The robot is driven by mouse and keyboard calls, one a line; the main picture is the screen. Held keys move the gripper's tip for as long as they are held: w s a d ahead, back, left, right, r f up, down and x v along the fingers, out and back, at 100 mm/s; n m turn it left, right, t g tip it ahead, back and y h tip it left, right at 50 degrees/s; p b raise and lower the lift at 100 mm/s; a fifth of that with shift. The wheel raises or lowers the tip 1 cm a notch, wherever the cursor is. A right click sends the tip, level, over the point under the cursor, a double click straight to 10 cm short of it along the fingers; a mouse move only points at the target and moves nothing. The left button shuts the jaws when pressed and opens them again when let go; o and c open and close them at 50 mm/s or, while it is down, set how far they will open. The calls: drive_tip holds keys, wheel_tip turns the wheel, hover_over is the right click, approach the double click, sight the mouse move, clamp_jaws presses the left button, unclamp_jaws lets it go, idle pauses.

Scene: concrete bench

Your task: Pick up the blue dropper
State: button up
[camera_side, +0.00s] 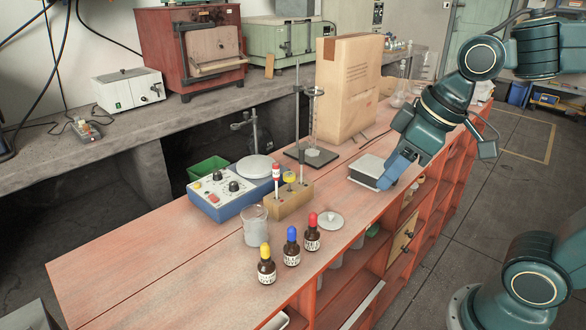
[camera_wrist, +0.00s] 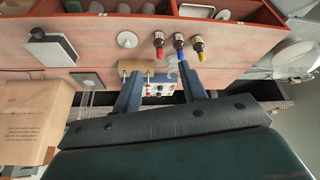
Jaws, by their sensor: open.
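The blue dropper is a small brown bottle with a blue rubber top and a white label. It stands upright on the red bench (camera_side: 291,248), between the yellow dropper (camera_side: 265,265) and the red dropper (camera_side: 312,234). In the wrist view the blue dropper (camera_wrist: 179,44) is again the middle one, with the red dropper (camera_wrist: 158,43) left and the yellow dropper (camera_wrist: 197,45) right. My gripper (camera_side: 388,182) is up and right of the droppers in the side view, near the scale. In the wrist view its fingers (camera_wrist: 160,68) are spread apart, with nothing held.
A glass beaker (camera_side: 255,226) stands behind the droppers. A white lid (camera_side: 330,221) lies right of them. Behind are a wooden rack (camera_side: 289,202), a blue stirrer (camera_side: 232,196), a glass stand and a tall carton (camera_side: 348,88). The bench's left front is clear.

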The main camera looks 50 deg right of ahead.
sight(293, 227)
drive_tip(key=w+a+f+n+y, duration=0.1)
drive_tip(key=w+a+f+n, duration=0.1)
drive_tip(key=w, duration=0.3)
drive_tip(key=w+a+f+n+g+y, duration=0.1)
drive_tip(key=w+a+f+n, duration=0.1)
drive_tip(key=w, duration=0.3)
drive_tip(key=shift+w+a+n+g, duration=0.35)
drive_tip(key=shift+a+n, duration=0.1)
drive_tip(key=shift+n, duration=0.35)
drive_tip(key=shift+f, duration=0.2)
drive_tip(key=shift+x, duration=4.25)
drive_tip(key=shift+w+f, duration=0.1)
drive_tip(key=shift+x, duration=2.45)
drive_tip(key=c, duration=0.7)
